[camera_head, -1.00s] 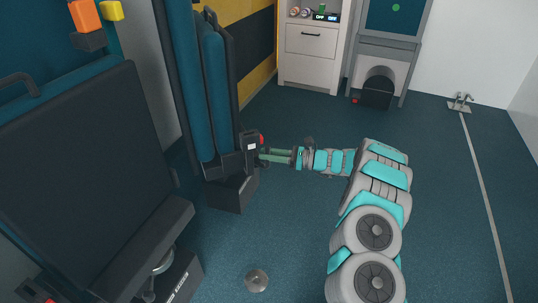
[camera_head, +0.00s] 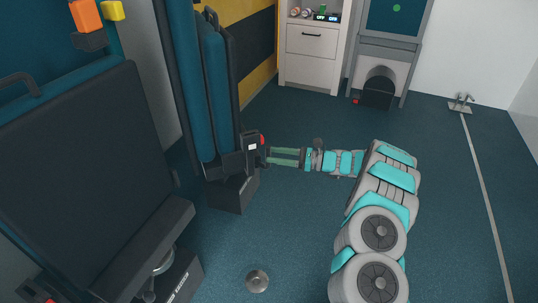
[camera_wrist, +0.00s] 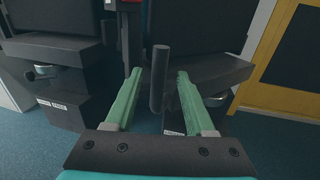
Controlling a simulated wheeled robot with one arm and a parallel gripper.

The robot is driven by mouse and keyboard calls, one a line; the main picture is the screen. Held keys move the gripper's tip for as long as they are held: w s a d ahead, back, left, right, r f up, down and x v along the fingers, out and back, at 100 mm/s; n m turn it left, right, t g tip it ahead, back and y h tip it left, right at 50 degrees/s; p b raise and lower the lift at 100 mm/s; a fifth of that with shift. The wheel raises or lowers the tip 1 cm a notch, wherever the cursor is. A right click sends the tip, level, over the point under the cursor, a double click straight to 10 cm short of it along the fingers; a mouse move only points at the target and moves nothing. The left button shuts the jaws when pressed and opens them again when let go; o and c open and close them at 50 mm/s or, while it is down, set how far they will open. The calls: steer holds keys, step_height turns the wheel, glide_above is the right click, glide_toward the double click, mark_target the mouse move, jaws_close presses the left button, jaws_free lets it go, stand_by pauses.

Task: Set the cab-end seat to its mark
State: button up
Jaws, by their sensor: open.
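A dark seat with blue cushions (camera_head: 212,90) stands upright on a dark base (camera_head: 231,192) near the middle left in the head view. A red knob (camera_head: 262,138) shows on its side. A larger dark seat (camera_head: 90,165) stands at the left. I cannot tell by sight which is the cab-end one. My gripper (camera_head: 269,156) is open at the side of the blue-cushioned seat. In the wrist view a dark upright lever (camera_wrist: 160,78) stands between my two green fingers (camera_wrist: 158,75), with a gap on each side. No floor mark for the seat is clear to me.
A white cabinet (camera_head: 310,60) and a grey stand (camera_head: 378,65) are at the back. A round metal fitting (camera_head: 257,281) sits on the floor at the front. A floor bracket (camera_head: 461,104) and pale line (camera_head: 482,185) are at the right.

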steer(key=d, duration=0.4)
steer(key=shift+s+d, duration=0.4)
